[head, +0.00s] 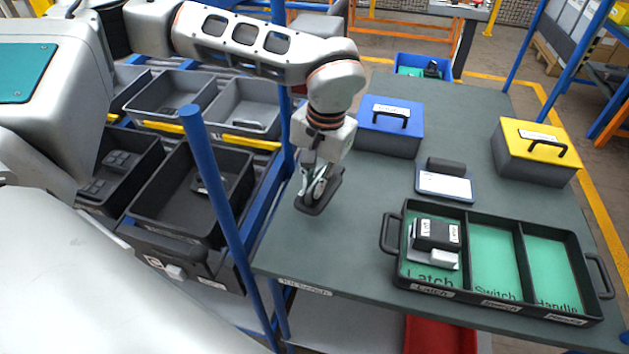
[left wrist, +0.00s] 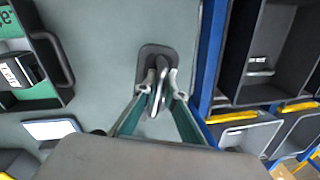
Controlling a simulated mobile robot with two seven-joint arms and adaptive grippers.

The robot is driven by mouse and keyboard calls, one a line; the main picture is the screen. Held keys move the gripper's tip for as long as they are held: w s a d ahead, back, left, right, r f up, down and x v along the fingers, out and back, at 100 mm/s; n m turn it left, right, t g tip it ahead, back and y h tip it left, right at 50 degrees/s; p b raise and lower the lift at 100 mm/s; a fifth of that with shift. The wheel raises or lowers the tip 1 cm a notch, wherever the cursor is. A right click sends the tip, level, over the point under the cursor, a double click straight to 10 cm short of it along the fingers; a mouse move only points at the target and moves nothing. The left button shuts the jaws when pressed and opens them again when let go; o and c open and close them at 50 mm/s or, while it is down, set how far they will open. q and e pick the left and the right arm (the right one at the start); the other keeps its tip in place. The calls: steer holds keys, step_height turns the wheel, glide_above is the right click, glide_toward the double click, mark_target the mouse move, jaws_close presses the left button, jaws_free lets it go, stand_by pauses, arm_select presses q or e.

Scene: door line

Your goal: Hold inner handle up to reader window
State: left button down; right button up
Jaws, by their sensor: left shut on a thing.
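My left gripper (head: 318,188) points down over the left edge of the table and is shut on the inner handle (head: 312,207), a dark plate with a grey lever. In the left wrist view the handle (left wrist: 157,52) sits between the fingertips (left wrist: 158,88), its plate beyond them. I cannot tell whether the plate touches the table. The reader (head: 444,185), with a white window and a dark rounded block behind it, lies to the right, apart from the handle. It also shows in the left wrist view (left wrist: 52,129). My right gripper is not in view.
A black kit tray (head: 388,236) at the front right holds a dark latch (head: 436,236) in its Latch compartment; Switch and Handle compartments are empty. Blue (head: 390,128) and yellow (head: 533,150) boxes stand behind. A blue post (head: 218,180) and bins (head: 187,205) are left. Table between gripper and reader is clear.

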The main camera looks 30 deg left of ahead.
arm_select(q)
steer(key=s+d+r+n+g+p, duration=0.15)
steer(key=s+r+n, duration=0.35)
steer(key=r, duration=0.6)
steer(key=s+r+n+p, duration=0.3)
steer(key=s+r+n, duration=0.25)
steer(key=r, duration=0.55)
steer(key=s+d+r+n+g+p, duration=0.15)
steer(key=s+r+n, duration=0.35)
steer(key=r, duration=0.6)
step_height(320, 180, down, 14)
steer(key=b, duration=0.5)
steer(key=w+a+p, duration=0.2)
steer(key=w+a, duration=0.1)
steer(key=w, duration=0.7)
steer(key=shift+w+m+t+h, duration=0.4)
steer(key=shift+m, duration=0.05)
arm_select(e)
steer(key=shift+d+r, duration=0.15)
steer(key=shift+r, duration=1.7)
arm_select(q)
steer(key=s+d+b, duration=0.2)
steer(key=s, duration=0.9)
steer(key=shift+s+d, duration=0.35)
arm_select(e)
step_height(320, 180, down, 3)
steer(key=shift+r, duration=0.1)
